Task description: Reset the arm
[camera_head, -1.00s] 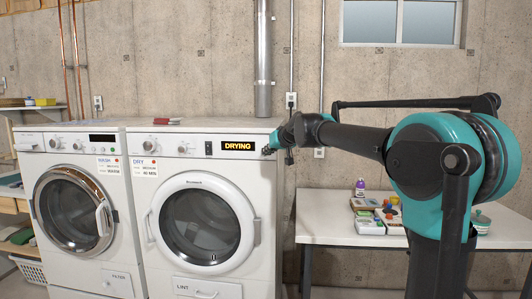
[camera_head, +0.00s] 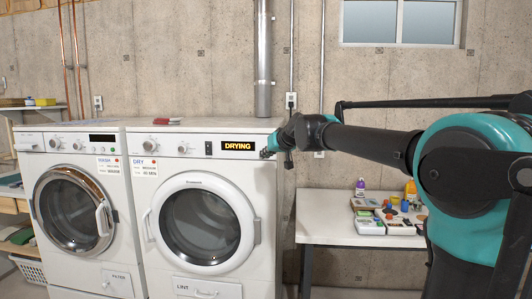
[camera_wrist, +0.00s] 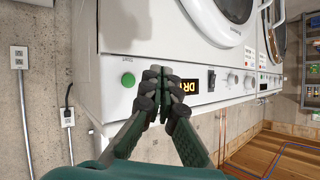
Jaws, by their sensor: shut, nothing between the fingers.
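My gripper (camera_head: 267,153) is in front of the right end of the dryer's control panel, beside the lit "DRYING" display. In the wrist view my gripper (camera_wrist: 160,82) shows its two dark fingers closed together with nothing between them. A round green button (camera_wrist: 128,80) is on the panel just to the left of the fingertips there. In the head view the gripper hides that part of the panel. The dryer (camera_head: 205,165) has its round door closed. Whether the fingertips touch the panel I cannot tell.
A washer (camera_head: 78,160) stands left of the dryer. A white table (camera_head: 325,232) with several small containers stands to the right, below my arm. A red item (camera_head: 167,121) lies on the dryer's top. A metal pipe (camera_head: 263,60) and an outlet (camera_head: 291,100) are on the wall behind.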

